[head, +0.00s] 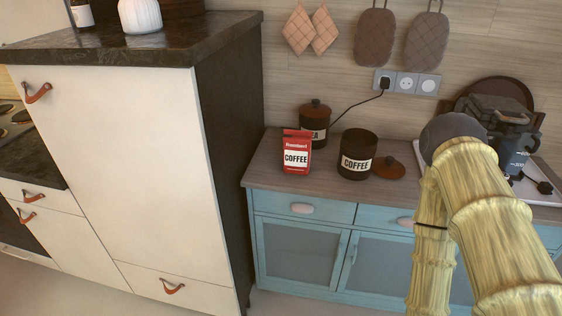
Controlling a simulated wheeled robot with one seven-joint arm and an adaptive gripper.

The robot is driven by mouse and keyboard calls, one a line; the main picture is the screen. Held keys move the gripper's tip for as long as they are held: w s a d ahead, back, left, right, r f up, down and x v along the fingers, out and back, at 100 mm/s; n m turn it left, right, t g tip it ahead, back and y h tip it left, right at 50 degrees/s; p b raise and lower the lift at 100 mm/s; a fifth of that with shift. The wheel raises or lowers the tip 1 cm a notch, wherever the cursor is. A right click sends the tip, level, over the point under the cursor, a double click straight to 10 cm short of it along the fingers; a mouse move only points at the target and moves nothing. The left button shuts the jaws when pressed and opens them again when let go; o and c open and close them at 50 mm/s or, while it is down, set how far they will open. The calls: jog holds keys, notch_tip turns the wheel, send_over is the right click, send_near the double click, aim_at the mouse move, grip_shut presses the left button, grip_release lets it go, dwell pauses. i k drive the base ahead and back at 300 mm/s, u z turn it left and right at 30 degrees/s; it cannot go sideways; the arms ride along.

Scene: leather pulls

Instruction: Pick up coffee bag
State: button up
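The coffee bag (297,153) is a small red packet with a white label reading COFFEE. It stands upright on the wooden top of the blue cabinet, near its left end and front edge. My gripper is not in view. Only my arm, with a bamboo-like surface, shows at the right, well apart from the bag.
A dark open coffee jar (356,155) stands right of the bag, with a brown lid (389,167) beside it. A lidded dark jar (315,123) is behind the bag. A tall white cabinet (120,150) rises at left. A black appliance (492,106) stands at right.

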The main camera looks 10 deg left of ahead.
aim_at(296, 145)
jog(key=u, duration=0.35)
jog(key=k, duration=0.45)
jog(key=u, duration=0.7)
jog(key=i, duration=0.95)
jog(key=z, duration=0.65)
